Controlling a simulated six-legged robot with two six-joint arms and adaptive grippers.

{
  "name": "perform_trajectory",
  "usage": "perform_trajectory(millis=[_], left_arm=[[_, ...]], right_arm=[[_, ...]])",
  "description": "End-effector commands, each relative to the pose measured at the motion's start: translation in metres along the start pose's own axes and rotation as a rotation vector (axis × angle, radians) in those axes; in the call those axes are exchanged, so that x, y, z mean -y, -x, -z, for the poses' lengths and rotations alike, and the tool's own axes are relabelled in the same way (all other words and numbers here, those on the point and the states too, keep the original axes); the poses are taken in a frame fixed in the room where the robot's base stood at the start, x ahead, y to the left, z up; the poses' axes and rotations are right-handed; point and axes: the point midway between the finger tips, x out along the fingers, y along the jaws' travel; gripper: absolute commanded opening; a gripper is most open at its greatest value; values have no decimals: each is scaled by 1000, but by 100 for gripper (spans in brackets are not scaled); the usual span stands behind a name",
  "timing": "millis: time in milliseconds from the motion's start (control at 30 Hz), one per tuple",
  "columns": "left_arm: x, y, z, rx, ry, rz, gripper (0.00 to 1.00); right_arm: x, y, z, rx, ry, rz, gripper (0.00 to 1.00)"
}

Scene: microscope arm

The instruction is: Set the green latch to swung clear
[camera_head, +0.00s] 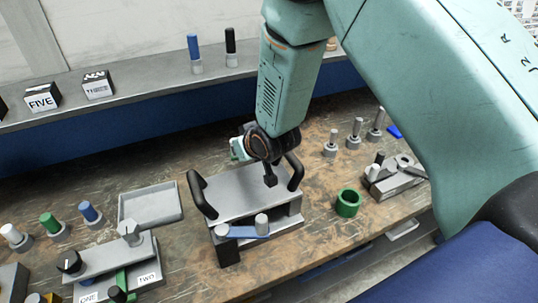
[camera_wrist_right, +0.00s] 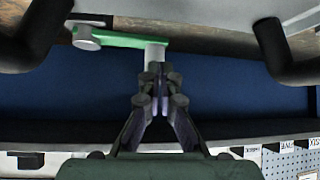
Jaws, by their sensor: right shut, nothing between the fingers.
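The green latch (camera_wrist_right: 122,41) shows in the right wrist view as a flat bar running across the top. A round grey pivot (camera_wrist_right: 88,40) is at its left end and a grey peg (camera_wrist_right: 155,53) at its right end. My right gripper (camera_wrist_right: 159,82) is shut and empty, its tips just below the peg in the picture; I cannot tell if they touch it. In the head view the right gripper (camera_head: 270,180) is over the grey fixture (camera_head: 236,200) between its black handles. The green latch is not visible there; a blue latch (camera_head: 245,231) is on the near side. My left gripper is not in view.
Black handles (camera_wrist_right: 282,50) flank the latch in the wrist view. A green ring (camera_head: 348,203) and a grey block with pegs (camera_head: 393,180) are right of the fixture. A grey tray (camera_head: 150,187) and another fixture (camera_head: 105,258) are left. A shelf (camera_head: 150,78) runs behind.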

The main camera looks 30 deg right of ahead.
Motion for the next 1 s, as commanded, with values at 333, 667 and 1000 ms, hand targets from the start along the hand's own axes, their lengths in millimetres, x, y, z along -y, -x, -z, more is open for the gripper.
perform_trajectory(millis=[333, 667, 1000], left_arm=[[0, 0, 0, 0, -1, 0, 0], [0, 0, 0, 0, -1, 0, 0], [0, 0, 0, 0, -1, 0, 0]], right_arm=[[0, -12, 11, -2, 3, 4, 0], [-1, -19, 18, -2, 2, 3, 0], [-1, -21, 19, -1, 0, 2, 0]])
